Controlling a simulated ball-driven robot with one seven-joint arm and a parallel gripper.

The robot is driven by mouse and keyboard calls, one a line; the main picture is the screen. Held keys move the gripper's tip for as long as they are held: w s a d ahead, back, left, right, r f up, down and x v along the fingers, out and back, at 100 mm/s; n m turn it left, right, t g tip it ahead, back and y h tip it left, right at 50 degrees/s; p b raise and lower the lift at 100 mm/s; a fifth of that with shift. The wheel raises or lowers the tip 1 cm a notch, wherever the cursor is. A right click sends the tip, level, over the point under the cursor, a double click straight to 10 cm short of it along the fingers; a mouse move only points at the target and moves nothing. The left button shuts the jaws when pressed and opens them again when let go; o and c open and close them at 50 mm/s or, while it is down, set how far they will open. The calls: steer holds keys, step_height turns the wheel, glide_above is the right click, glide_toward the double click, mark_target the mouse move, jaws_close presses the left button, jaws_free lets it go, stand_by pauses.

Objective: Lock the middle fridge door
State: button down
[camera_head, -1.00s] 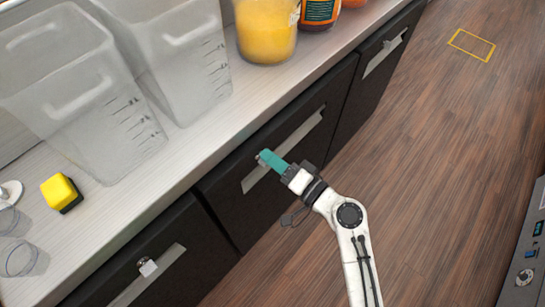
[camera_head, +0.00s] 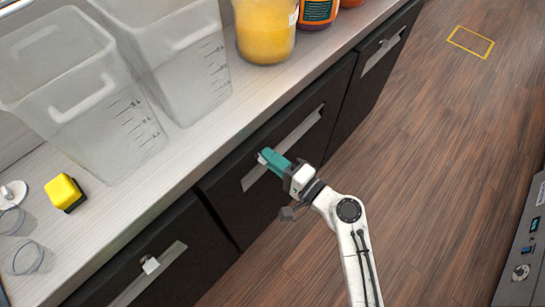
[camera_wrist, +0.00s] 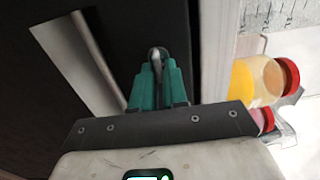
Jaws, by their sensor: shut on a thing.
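The middle fridge door (camera_head: 233,213) is a dark panel under the counter with a pale metal handle strip (camera_head: 304,131). It looks closed. My gripper (camera_head: 267,157) has teal fingers and is at the door's upper edge, near the left part of the handle. In the wrist view, the fingers (camera_wrist: 158,85) are shut on a small metal key (camera_wrist: 156,54), whose rounded top shows between the tips. The key's far end and the lock are hidden by the fingers, so I cannot tell the lock's state.
The left door (camera_head: 190,232) has a similar small key (camera_head: 150,264) at its handle. Clear bins, a jar of yellow liquid (camera_head: 265,32) and a yellow block (camera_head: 62,190) stand on the counter (camera_head: 185,160). The wooden floor (camera_head: 430,160) is open to the right.

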steer(key=c, duration=1.3)
jaws_free()
steer(key=b+v, duration=0.1)
steer(key=v, duration=1)
steer(key=shift+b, duration=0.35)
steer(key=shift+f, duration=0.1)
steer(key=s+d+f+n+g+h, duration=0.6)
steer(key=s+d+f+h, duration=0.15)
steer(key=s+f, duration=0.25)
steer(key=s+d+g+h, duration=0.1)
steer(key=s+d+h, duration=0.1)
steer(key=s+d, duration=0.1)
steer(key=s+d+n+g+h, duration=0.1)
steer(key=s+d+h, duration=0.1)
steer(key=s+d, duration=0.2)
steer(key=s+d+r+g+h, duration=0.1)
steer(key=s+d+g+h, duration=0.1)
steer(key=d, duration=0.4)
steer(key=shift+s+d+h, duration=0.4)
steer(key=shift+s+h, duration=0.05)
steer(key=shift+s, duration=0.35)
